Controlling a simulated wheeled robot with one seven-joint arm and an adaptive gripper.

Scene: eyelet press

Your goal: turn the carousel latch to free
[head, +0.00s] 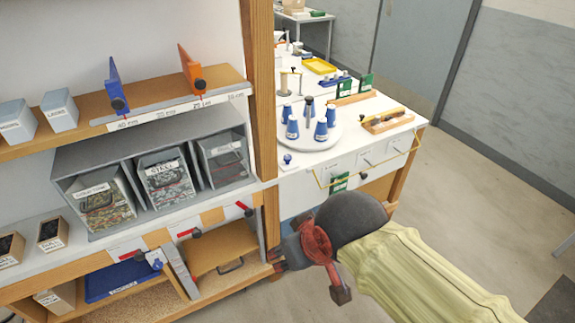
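The carousel (312,147) is a round white disc on the white bench top, with several blue cones standing on it. A small blue knob (287,159) on the bench top at the disc's front left may be the carousel latch; its setting is too small to read. My gripper (275,260) is in front of the bench, below and well apart from the knob and carousel. It points left, towards the shelf unit. Its dark fingers are small and partly hidden by the red and dark wrist, so I cannot tell whether they are open.
A wooden post (262,90) stands between the shelf unit and the bench. A yellow rail (365,177) runs along the bench front. The shelf unit holds grey bins (165,178) and has red-handled latches (188,233) along its lower edge. Open floor lies to the right.

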